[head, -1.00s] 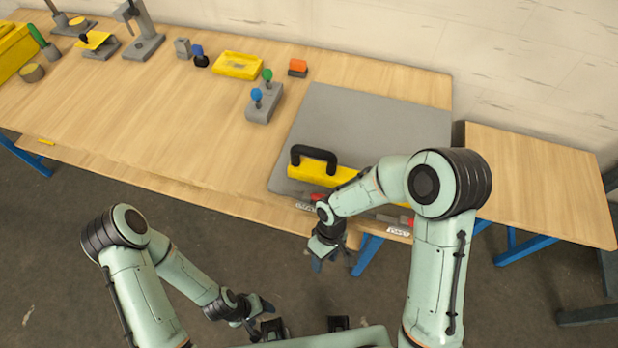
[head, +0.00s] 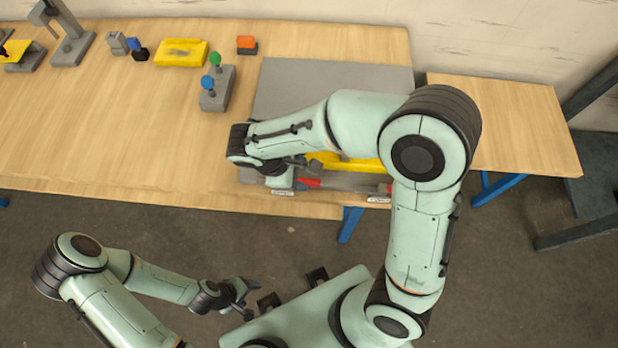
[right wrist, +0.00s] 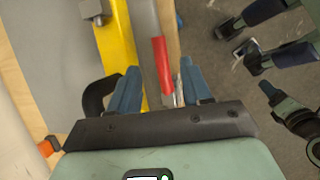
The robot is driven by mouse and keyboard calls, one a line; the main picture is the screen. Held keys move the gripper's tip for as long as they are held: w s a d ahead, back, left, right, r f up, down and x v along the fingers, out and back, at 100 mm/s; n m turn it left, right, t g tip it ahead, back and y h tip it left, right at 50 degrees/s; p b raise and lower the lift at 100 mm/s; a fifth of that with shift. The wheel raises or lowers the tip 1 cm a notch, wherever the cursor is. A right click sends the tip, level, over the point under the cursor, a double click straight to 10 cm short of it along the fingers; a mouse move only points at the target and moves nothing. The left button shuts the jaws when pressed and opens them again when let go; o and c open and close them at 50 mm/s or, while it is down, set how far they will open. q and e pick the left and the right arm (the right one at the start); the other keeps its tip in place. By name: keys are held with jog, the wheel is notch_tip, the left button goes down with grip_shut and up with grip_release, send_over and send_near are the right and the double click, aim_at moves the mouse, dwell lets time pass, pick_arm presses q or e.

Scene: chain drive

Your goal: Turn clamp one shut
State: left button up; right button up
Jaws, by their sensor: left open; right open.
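A red clamp handle (head: 309,183) lies near the left label at the front edge of the grey plate (head: 335,76). A second red spot (head: 384,189) shows near the right label. The label text is too small to read, so I cannot tell which is clamp one. My right gripper (head: 294,172) is at the left red handle. In the right wrist view its open fingers (right wrist: 160,72) lie either side of the red handle (right wrist: 161,60), with visible gaps; contact cannot be told. My left gripper (head: 238,293) is open and empty over the floor.
A yellow bar (head: 362,164) lies just behind the clamps, mostly hidden by my right arm; its black handle (right wrist: 97,97) shows in the right wrist view. A grey block with blue and green knobs (head: 218,91) stands left of the plate. The table's left front is clear.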

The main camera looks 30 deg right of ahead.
aim_at(312, 181)
jog(key=x, duration=0.6)
grip_shut()
